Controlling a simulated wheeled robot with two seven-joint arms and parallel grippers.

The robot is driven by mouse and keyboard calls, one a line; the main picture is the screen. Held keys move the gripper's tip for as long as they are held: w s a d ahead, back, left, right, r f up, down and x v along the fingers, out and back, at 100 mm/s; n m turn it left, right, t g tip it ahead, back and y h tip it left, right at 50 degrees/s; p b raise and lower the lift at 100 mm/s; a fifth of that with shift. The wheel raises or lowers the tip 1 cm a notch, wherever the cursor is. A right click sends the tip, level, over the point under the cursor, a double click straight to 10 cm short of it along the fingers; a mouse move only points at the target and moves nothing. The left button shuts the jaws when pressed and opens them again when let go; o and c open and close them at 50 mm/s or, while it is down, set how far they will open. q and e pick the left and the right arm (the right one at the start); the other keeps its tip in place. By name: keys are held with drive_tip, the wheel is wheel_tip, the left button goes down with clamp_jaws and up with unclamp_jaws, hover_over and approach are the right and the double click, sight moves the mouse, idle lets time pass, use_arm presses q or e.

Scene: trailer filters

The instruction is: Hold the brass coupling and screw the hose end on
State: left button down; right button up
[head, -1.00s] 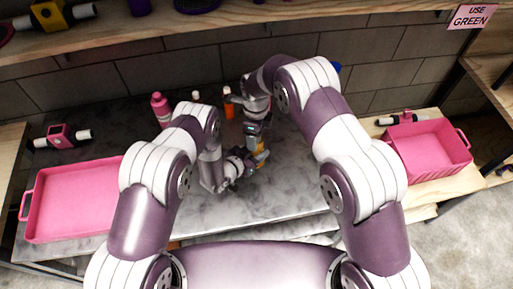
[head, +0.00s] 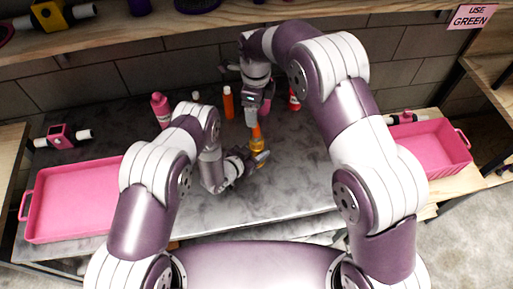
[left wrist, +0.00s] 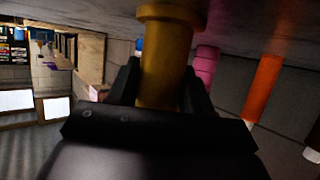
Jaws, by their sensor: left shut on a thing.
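The brass coupling (head: 259,158) stands upright near the middle of the grey table. My left gripper (head: 251,160) is shut around it from the left. In the left wrist view the brass body (left wrist: 165,70) sits between the dark fingers (left wrist: 160,98), with a wider flange beyond them. An orange piece (head: 257,131) rises from the coupling's top; I cannot tell for sure whether it is the hose end. My right gripper (head: 259,112) is just above this piece, pointing down. Its fingertips are too small to tell whether they are open or shut.
Behind the grippers stand an orange bottle (head: 228,103), a pink bottle (head: 160,109) and a red bottle (head: 294,102). Pink trays lie at left (head: 30,215) and right (head: 440,168). A shelf (head: 170,22) runs along the back.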

use_arm(q)
drive_tip(key=shift+c, duration=2)
unclamp_jaws()
use_arm(e)
wheel_tip(320, 180, down, 2)
drive_tip(key=shift+f+b, duration=0.1)
drive_tip(key=shift+b, duration=1)
use_arm(q)
drive_tip(key=v, duration=1.2)
drive_tip(key=shift+s+a, duration=0.25)
drive_tip(key=shift+w, duration=0.1)
